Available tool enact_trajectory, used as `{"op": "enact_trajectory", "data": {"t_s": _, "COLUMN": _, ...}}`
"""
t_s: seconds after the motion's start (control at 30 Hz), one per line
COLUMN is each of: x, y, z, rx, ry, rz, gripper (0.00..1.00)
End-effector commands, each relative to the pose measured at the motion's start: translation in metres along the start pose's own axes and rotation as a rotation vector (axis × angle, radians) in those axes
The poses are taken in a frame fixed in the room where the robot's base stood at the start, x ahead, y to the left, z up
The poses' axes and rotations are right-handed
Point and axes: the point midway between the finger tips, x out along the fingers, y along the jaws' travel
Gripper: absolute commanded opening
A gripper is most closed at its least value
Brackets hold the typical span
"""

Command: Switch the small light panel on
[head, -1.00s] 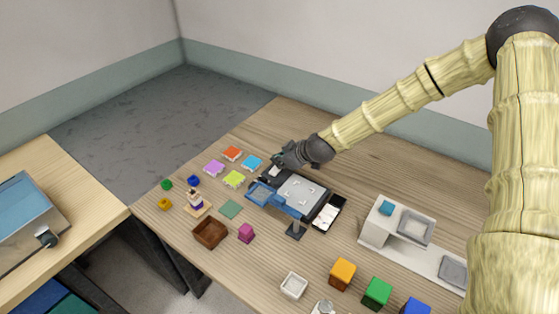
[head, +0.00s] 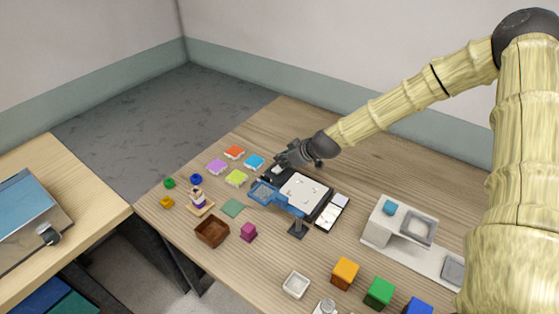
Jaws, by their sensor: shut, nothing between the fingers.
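The small light panel (head: 304,193) lies near the middle of the table. Its square face is bright white, with small marks on it, in a dark frame. My gripper (head: 279,163) is shut and empty, low over the panel's far left edge. Its fingers are small and dark here, and I cannot tell whether they touch the panel. The panel's switch cannot be made out.
Coloured tiles (head: 235,177) lie left. A white stepped stand (head: 378,234) is at right.

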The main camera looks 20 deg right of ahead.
Motion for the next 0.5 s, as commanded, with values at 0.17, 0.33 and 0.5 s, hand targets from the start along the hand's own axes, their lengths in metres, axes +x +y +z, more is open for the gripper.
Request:
{"op": "enact_trajectory", "data": {"t_s": 0.17, "x": 0.0, "y": -0.004, "z": 0.0, "rx": -0.001, "ry": -0.001, "rz": -0.001, "gripper": 0.0}}
{"op": "enact_trajectory", "data": {"t_s": 0.33, "x": -0.001, "y": -0.011, "z": -0.001, "rx": 0.0, "ry": -0.002, "rz": -0.002, "gripper": 0.0}}
{"op": "enact_trajectory", "data": {"t_s": 0.5, "x": -0.002, "y": -0.016, "z": -0.002, "rx": -0.001, "ry": -0.001, "rz": -0.002, "gripper": 0.0}}
